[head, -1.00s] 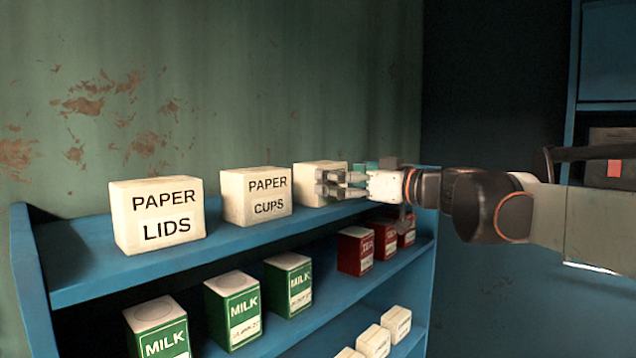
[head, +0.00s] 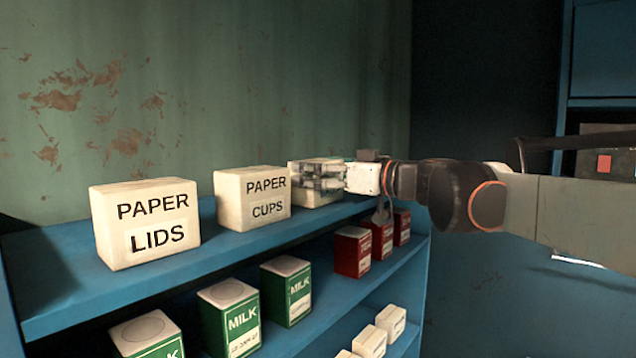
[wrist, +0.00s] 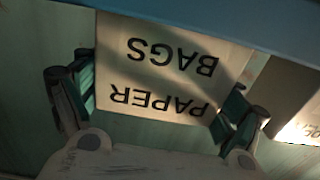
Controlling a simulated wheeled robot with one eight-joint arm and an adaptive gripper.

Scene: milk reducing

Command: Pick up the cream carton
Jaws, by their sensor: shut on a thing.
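My gripper (head: 325,176) is at the right end of the top shelf, shut on a cream-white box. In the wrist view this paper bags box (wrist: 165,72) shows upside down, with dark green fingers on both sides (wrist: 155,105). In the head view the box (head: 300,197) is partly hidden behind my fingers. Red cartons (head: 352,252) stand on the shelf below, under my gripper; their labels are too small to read. No carton legibly marked cream shows. Small white cartons (head: 369,341) stand lower still, also unreadable.
The paper cups box (head: 252,200) and the paper lids box (head: 145,222) stand to the left on the blue top shelf (head: 160,281). Green milk cartons (head: 229,318) stand in a row on the shelf below. A rusty green wall is behind.

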